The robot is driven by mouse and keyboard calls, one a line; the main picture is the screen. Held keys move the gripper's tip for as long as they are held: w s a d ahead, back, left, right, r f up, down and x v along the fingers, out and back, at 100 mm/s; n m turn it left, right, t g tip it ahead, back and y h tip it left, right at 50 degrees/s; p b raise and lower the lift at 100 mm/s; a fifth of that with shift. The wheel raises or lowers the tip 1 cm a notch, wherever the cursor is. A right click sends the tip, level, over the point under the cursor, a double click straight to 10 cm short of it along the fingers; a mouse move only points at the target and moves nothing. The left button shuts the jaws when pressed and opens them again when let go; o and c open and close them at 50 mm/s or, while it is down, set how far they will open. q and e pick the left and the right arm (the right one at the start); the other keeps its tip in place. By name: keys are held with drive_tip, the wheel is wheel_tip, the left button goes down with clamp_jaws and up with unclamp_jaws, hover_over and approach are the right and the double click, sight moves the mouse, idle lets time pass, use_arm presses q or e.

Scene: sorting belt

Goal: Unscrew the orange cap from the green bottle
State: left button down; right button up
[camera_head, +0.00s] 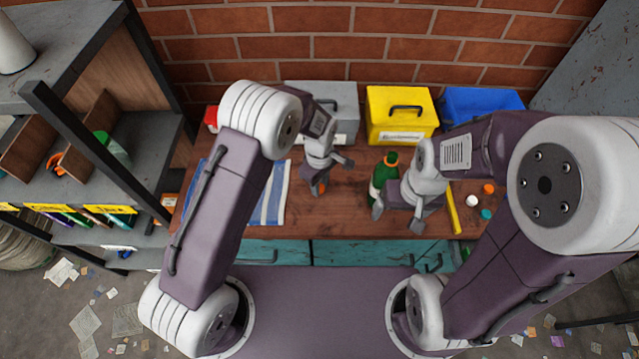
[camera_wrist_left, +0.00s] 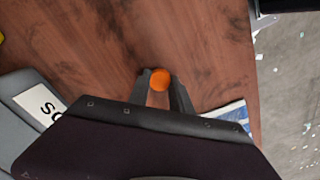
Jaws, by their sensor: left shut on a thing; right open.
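The green bottle (camera_head: 377,190) stands upright on the wooden table, partly hidden by my right gripper. Its top shows green, with no orange on it. My right gripper (camera_head: 398,219) is open beside the bottle; I cannot tell whether it touches it. My left gripper (camera_head: 329,178) is shut on the orange cap (camera_head: 322,187), to the left of the bottle and apart from it. In the left wrist view the cap (camera_wrist_left: 160,79) shows as an orange disc between the fingertips of my left gripper (camera_wrist_left: 161,82).
Grey (camera_head: 341,100), yellow (camera_head: 380,106) and blue (camera_head: 463,106) boxes line the brick wall. A striped cloth (camera_head: 272,198) lies at left. A yellow bar (camera_head: 454,212) and loose orange (camera_head: 488,188), white (camera_head: 472,201) and teal (camera_head: 486,214) caps lie at right.

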use_arm(q)
drive_tip(key=c, duration=1.2)
unclamp_jaws()
wheel_tip(320, 180, up, 12)
drive_tip(key=shift+r+p, duration=0.1)
drive_tip(key=shift+p, duration=0.2)
drive_tip(key=s+a+m, duration=0.3)
drive_tip(key=s+a, duration=0.2)
drive_tip(key=s+a+m, duration=0.3)
drive_tip(key=s+a, duration=0.1)
drive_tip(key=a, duration=0.2)
drive_tip(key=s+a+m+t, duration=0.1)
drive_tip(key=s+a+m, duration=0.2)
drive_tip(key=s+a, duration=0.2)
drive_tip(key=shift+s+a+r+m, duration=0.2)
drive_tip(key=shift+s+a+m, duration=0.2)
drive_tip(key=shift+a, duration=0.3)
